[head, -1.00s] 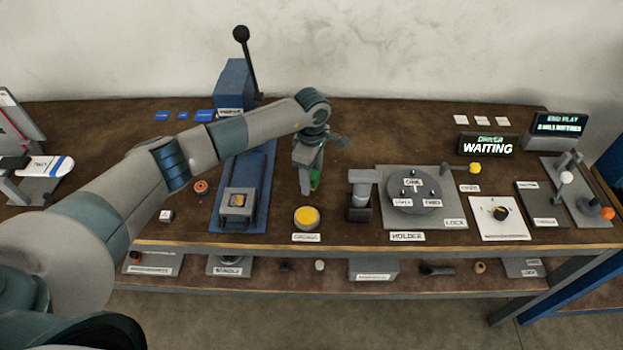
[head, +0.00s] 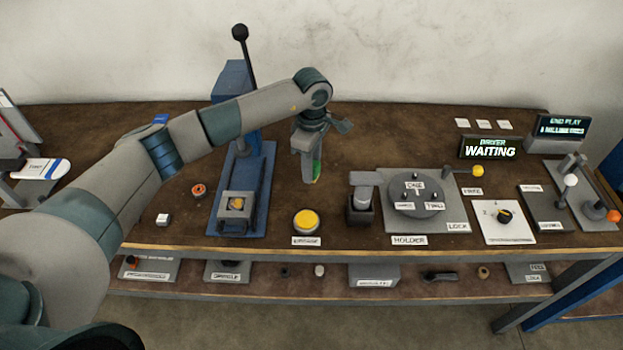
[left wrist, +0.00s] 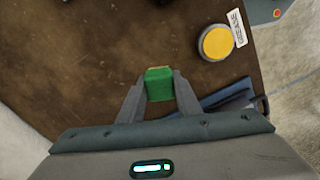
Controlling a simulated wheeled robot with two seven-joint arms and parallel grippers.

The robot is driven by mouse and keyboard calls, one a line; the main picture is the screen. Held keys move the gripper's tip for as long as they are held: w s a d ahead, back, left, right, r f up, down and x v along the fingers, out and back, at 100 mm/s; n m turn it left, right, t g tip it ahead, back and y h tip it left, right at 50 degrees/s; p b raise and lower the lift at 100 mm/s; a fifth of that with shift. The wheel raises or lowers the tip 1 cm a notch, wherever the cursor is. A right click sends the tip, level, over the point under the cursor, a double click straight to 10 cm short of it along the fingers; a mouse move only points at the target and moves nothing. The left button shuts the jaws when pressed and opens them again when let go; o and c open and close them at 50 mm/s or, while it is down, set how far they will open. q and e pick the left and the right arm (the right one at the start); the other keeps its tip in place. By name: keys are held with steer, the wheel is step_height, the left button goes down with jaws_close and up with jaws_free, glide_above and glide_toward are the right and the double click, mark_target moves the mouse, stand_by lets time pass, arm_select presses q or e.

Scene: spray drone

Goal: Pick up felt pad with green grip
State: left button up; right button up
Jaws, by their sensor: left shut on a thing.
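My left gripper (head: 309,168) points down above the workbench, behind the yellow round pad. In the left wrist view its two fingers (left wrist: 160,95) are shut on the green grip of the felt pad (left wrist: 159,83). A thin tan edge shows at the far end of the green block. In the head view only a strip of the green grip (head: 316,172) shows beside the fingers. I cannot tell how far it is from the bench top. My right gripper is not in view.
A yellow round pad on a grey base (head: 306,220) stands in front of the gripper. A blue press with a tall black-knobbed lever (head: 240,32) is to the left. The holder with a round turntable (head: 416,195) is to the right. The bench (head: 400,135) behind is clear.

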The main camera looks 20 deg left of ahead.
arm_select(q)
step_height(320, 180, up, 4)
steer(key=shift+r+b, duration=0.25)
steer(key=shift+b, duration=0.55)
steer(key=shift+r, duration=0.3)
steer(key=o, duration=0.4)
steer(key=shift+c, duration=0.9)
